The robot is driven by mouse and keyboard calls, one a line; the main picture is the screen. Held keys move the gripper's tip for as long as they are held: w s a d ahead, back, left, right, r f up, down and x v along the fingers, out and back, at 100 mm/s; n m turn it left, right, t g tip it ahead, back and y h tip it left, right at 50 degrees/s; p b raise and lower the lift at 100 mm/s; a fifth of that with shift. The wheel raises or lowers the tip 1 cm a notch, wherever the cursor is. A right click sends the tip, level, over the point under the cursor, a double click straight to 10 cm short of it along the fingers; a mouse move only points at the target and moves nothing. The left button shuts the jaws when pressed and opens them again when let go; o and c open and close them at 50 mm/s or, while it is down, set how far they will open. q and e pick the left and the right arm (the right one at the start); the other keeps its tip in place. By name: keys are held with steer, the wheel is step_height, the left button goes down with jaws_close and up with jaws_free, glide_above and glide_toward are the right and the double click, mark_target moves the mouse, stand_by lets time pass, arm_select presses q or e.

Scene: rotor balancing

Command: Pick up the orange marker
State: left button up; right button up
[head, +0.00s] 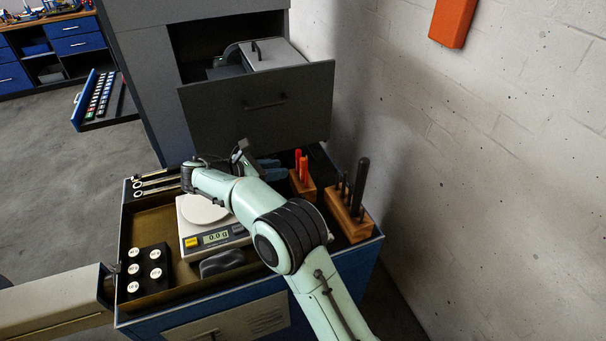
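Two slim orange-red marker-like sticks (303,168) stand close together, upright in a small wooden block (303,189) at the back right of the cart top. I cannot tell them apart clearly at this size. My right arm reaches in from the bottom right across the cart. My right gripper (241,154) is small and dark, left of the orange sticks and apart from them, partly hidden behind my own arm. Its fingers are too unclear to show whether they are open. My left gripper is not in view.
A larger wooden block (350,220) holds dark tools, one tall. A scale (215,238) reads 0.0, with black weights (155,270) to its left and wrenches (155,183) behind. An open grey drawer (265,105) overhangs the back. A white wall (500,180) bounds the right.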

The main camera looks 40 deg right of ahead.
mark_target(303, 175)
steer(key=x, duration=0.4)
steer(key=r+x, duration=0.1)
steer(key=x, duration=0.1)
steer(key=shift+d, duration=0.65)
jaws_close()
